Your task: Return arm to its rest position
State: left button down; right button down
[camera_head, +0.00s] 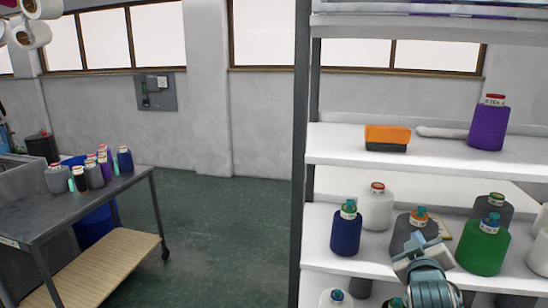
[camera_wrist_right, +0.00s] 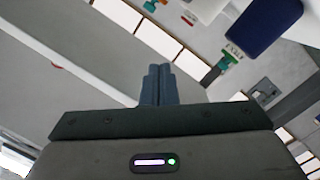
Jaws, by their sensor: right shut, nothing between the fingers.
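My right gripper (camera_head: 408,258) is in the lower right of the head view, in front of the shelf rack's middle shelf. It covers part of a grey yarn cone (camera_head: 402,233) and appears apart from it. In the right wrist view the two fingers (camera_wrist_right: 158,84) are together with nothing between them. A dark blue cone (camera_head: 346,229) stands left of the gripper and a green cone (camera_head: 482,248) stands right of it. The dark blue cone also shows upper right in the wrist view (camera_wrist_right: 266,27). My left gripper is not in view.
The rack's dark upright (camera_head: 301,150) stands left of the gripper. A purple cone (camera_head: 488,125) and an orange and black box (camera_head: 387,138) sit on the shelf above. At left, a grey cart (camera_head: 95,200) carries several cones. Green floor (camera_head: 215,230) between is clear.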

jog(key=s+f+g+y, duration=0.1)
jog(key=s+f+g, duration=0.15)
jog(key=f, duration=0.35)
jog(key=s+f+g, duration=0.1)
jog(key=s+f, duration=0.3)
jog(key=f, duration=0.1)
jog(key=s+a+f+m+g+y, duration=0.1)
jog(key=s+a+f+g, duration=0.15)
jog(key=s+f, duration=0.6)
jog(key=s+a+f+m+g+y, duration=0.15)
jog(key=s+f+g, duration=0.3)
jog(key=s, duration=0.65)
jog(key=s+a+f+m+g+y, duration=0.1)
jog(key=s+a+f+g+y, duration=0.15)
jog(key=s+f, duration=0.6)
jog(key=s+d+f+g+h, duration=0.1)
jog(key=d+f, duration=0.1)
jog(key=f, duration=1.2)
jog(key=s+d+f, duration=0.1)
jog(key=d+f, duration=0.1)
jog(key=f, duration=1.2)
jog(key=s+f+g, duration=0.1)
jog(key=s+f, duration=1.6)
jog(key=f, duration=0.2)
jog(key=shift+s+d+f, duration=0.15)
jog(key=shift+s+d, duration=0.2)
jog(key=shift+d, duration=0.1)
